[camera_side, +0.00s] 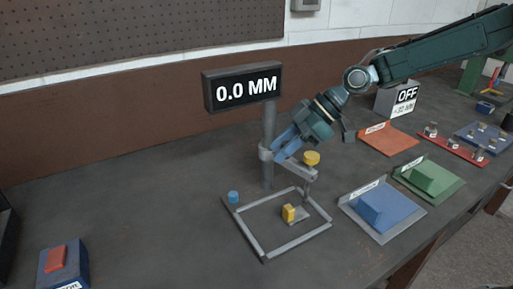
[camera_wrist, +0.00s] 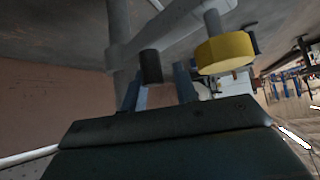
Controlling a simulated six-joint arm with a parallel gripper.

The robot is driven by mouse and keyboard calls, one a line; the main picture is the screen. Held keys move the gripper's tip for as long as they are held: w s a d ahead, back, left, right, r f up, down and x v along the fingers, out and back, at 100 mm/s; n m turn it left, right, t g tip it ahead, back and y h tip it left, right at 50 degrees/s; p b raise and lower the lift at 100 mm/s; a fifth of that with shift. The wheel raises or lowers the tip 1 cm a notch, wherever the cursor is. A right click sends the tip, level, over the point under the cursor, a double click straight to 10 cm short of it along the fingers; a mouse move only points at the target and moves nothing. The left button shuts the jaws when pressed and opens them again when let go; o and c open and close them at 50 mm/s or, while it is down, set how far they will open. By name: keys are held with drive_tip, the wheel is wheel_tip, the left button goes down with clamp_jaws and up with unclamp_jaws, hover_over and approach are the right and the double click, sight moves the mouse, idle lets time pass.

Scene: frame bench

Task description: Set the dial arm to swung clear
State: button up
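The dial arm (camera_side: 297,168) is a grey bar reaching out from a grey post (camera_side: 268,128) over the square frame, pointing right and toward the camera. A yellow disc (camera_side: 311,158) sits at its outer end, with a thin stem hanging below. My gripper (camera_side: 283,148) is at the arm, close to the post. In the wrist view its blue fingers (camera_wrist: 159,90) are apart, with a dark round peg (camera_wrist: 151,67) under the arm bar (camera_wrist: 165,28) lined up between them. The yellow disc (camera_wrist: 224,52) is to the right of the fingers. I cannot tell whether the fingers touch the peg.
A display (camera_side: 242,88) on the post reads 0.0 MM. Below the arm lie a grey square frame (camera_side: 245,232), a yellow block (camera_side: 288,213) inside it and a blue cylinder (camera_side: 233,197) at its corner. Blue (camera_side: 390,224), green (camera_side: 445,190) and orange (camera_side: 388,140) trays stand right. Left bench is mostly clear.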

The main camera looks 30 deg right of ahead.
drive_tip(key=s+a+v, duration=0.1)
drive_tip(key=v, duration=1.3)
drive_tip(key=s+d+m+h, duration=0.2)
drive_tip(key=s+m, duration=0.2)
drive_tip(key=s, duration=0.3)
drive_tip(key=s+d+m+t+h, duration=0.1)
drive_tip(key=s+d+m+h, duration=0.1)
drive_tip(key=s, duration=0.5)
drive_tip(key=s+d+f+m+t+h, duration=0.1)
drive_tip(key=s+d+m+h, duration=0.2)
drive_tip(key=s+m, duration=0.2)
drive_tip(key=shift+s+m+h, duration=0.3)
drive_tip(key=shift+s, duration=1.25)
